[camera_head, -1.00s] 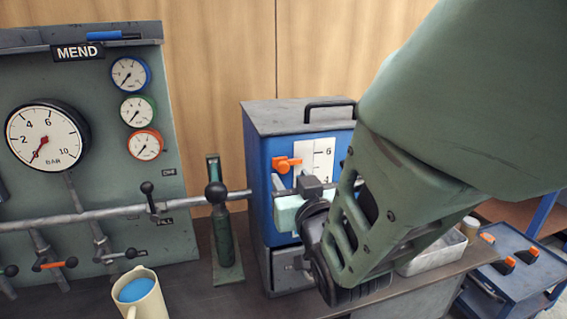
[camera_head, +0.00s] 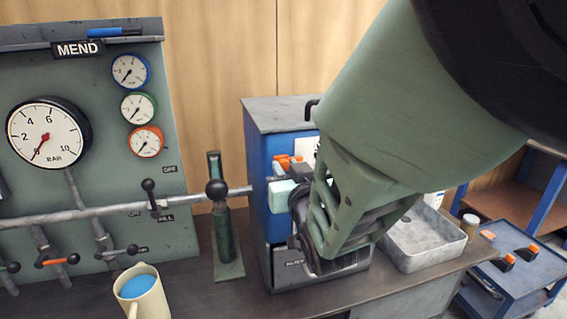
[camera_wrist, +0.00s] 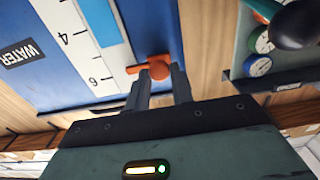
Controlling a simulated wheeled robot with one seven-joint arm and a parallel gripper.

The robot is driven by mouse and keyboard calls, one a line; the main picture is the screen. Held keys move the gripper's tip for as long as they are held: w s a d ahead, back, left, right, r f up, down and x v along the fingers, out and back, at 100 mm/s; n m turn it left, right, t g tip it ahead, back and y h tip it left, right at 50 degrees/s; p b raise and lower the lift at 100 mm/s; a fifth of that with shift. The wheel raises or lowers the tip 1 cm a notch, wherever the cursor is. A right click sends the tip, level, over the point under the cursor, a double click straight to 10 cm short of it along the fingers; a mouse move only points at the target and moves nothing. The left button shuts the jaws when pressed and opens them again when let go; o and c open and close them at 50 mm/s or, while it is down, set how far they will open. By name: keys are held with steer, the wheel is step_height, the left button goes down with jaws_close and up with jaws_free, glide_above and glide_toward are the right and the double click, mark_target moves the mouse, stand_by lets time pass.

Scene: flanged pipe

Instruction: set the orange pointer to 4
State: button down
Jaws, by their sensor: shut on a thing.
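The orange pointer (camera_wrist: 158,69) is on the front of the blue box, beside a white scale (camera_wrist: 82,62) marked 4 and 6. In the wrist view its tip is close to the 6 and well away from the 4. My gripper (camera_wrist: 161,78) is shut on the pointer's knob, with one grey finger on each side. In the head view the pointer (camera_head: 284,162) shows at the left of the box front, and my wrist hides most of the scale. A light blue strip (camera_wrist: 101,22) runs along the scale's edge.
The blue box (camera_head: 256,170) stands on the bench. Left of it are a green post with a black knob (camera_head: 216,190), a pipe (camera_head: 105,212) and a gauge board (camera_head: 110,170). A cream mug (camera_head: 148,300) stands in front. A metal tray (camera_head: 425,240) lies right.

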step_height(320, 180, down, 6)
steer(key=b, duration=0.4)
steer(key=shift+f+b, duration=0.15)
steer(key=shift+b, duration=0.2)
steer(key=c, duration=1.2)
jaws_free()
steer(key=shift+c, duration=0.2)
steer(key=b+v, duration=1.5)
steer(key=v, duration=0.2)
steer(key=shift+s+b, duration=0.25)
steer(key=shift+b, duration=0.1)
